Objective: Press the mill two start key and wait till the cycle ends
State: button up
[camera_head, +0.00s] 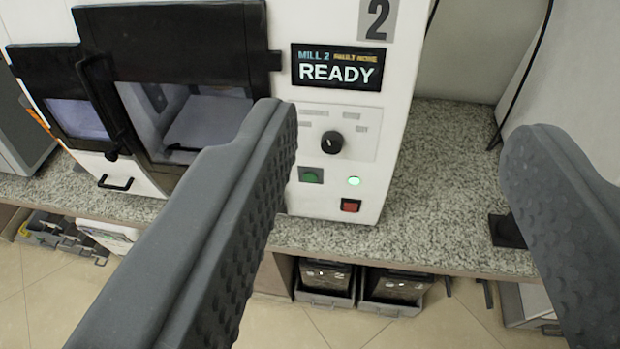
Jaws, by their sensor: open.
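Mill two (290,215) is a white machine on a granite counter, marked with a grey "2" plate at the top. Its display (337,67) reads "MILL 2" and "READY". Below a black knob (332,142) are a green key (311,175), a lit green lamp (354,181) and a red key (350,205). The dark-framed door (190,60) has a window; a black handle shows at its left. My gripper (400,145) is open and empty, its two grey fingers spread wide on either side of the panel. The left finger hides part of the machine's lower front.
A black cable (525,75) hangs down at the right. Dark bins (400,286) sit in grey trays below the counter, and other grey parts lie on the tiled floor at the left.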

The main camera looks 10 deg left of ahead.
grip_shut()
dwell(1.8)
